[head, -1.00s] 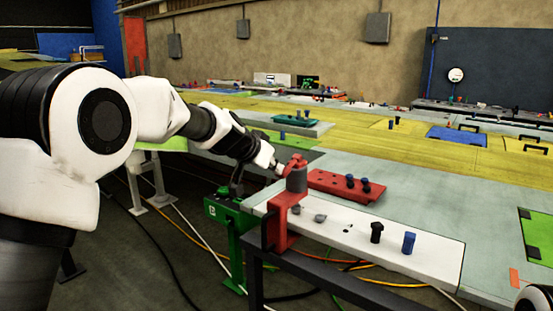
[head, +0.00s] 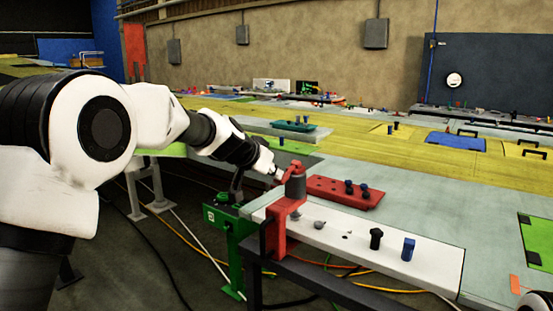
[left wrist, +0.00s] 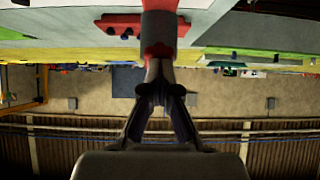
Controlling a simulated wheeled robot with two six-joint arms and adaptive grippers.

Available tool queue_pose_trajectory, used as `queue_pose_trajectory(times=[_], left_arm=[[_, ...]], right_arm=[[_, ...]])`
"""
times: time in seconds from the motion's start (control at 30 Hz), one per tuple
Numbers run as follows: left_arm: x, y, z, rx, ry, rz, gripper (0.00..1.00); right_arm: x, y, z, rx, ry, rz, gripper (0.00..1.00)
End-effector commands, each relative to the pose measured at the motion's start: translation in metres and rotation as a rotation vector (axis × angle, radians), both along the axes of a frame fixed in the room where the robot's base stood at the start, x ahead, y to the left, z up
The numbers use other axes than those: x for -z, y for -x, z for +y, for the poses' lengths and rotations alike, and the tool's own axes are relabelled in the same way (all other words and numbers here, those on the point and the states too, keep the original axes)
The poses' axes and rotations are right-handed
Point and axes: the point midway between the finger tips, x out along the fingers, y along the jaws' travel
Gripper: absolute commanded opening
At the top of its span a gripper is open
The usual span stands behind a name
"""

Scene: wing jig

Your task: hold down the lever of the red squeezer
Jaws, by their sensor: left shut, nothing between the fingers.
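The red squeezer (head: 281,228) is fixed at the left end of a white plate, with a grey cylinder (head: 296,187) on its top. Its red lever (head: 297,165) shows at the top of the cylinder. My left gripper (head: 279,177) is shut and empty, right beside the lever and cylinder top. In the left wrist view the shut fingertips (left wrist: 160,74) lie just at the red lever end (left wrist: 159,50), overlapping it in the picture; I cannot tell whether they press on it. The grey cylinder (left wrist: 160,22) shows beyond. My right gripper is out of view.
The white plate (head: 340,240) carries a black knob (head: 376,238) and a blue peg (head: 408,249). A red block (head: 330,189) with dark knobs lies behind the squeezer. A green box (head: 222,217) stands to the left. The grey tabletop at right is mostly clear.

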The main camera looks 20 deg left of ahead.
Motion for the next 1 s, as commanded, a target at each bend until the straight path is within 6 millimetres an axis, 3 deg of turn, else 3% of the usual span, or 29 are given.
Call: queue_pose_trajectory(times=[0.77,0.87,1.0], left_arm=[[0.005,0.001,-0.001,0.003,0.000,0.013,0.00],[-0.004,0.002,0.000,0.002,0.000,0.012,0.00],[-0.031,0.003,0.001,-0.002,-0.001,0.005,0.00]], right_arm=[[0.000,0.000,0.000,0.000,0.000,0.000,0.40],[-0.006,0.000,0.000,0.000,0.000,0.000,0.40],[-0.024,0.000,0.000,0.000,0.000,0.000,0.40]])
